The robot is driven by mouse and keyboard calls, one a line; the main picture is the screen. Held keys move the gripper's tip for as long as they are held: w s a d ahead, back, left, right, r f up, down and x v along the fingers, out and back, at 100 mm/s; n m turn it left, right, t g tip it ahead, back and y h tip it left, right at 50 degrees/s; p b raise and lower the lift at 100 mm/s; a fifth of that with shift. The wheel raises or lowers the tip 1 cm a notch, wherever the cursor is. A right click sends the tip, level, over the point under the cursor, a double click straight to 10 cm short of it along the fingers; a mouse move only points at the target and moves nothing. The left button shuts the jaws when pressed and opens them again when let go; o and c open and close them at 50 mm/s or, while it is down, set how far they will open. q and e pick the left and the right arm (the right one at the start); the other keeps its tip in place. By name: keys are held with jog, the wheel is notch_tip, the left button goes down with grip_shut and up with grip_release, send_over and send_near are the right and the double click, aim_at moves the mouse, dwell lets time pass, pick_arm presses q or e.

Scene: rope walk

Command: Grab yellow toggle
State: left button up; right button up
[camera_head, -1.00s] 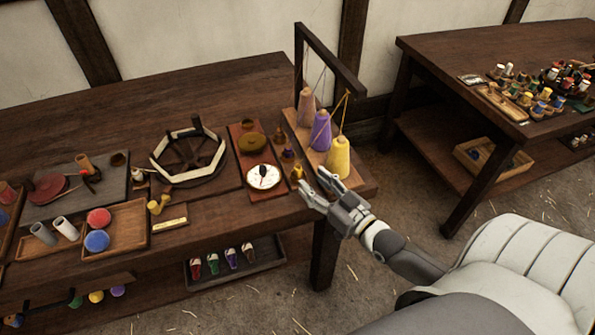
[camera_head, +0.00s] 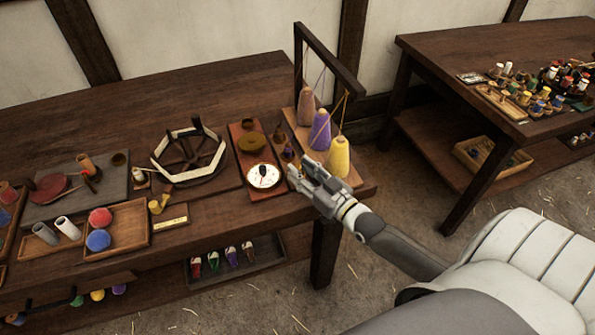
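My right gripper (camera_head: 301,172) is at the front right of the left table, beside the wooden stand with the cones. Its two fingers point left and look apart. The small yellow toggle that stood at this spot is now mostly or fully hidden by the fingers. I cannot tell whether they touch it. Small brown and purple pieces (camera_head: 287,151) stand just behind the fingertips. My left gripper is not in view.
A yellow cone (camera_head: 339,157) and a purple cone (camera_head: 320,131) stand close to the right gripper. A white dial (camera_head: 263,176) lies to its left. A wooden tray (camera_head: 130,228) holds red and blue balls. A second table (camera_head: 440,50) stands at right.

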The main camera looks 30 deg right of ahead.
jog(key=c, duration=0.4)
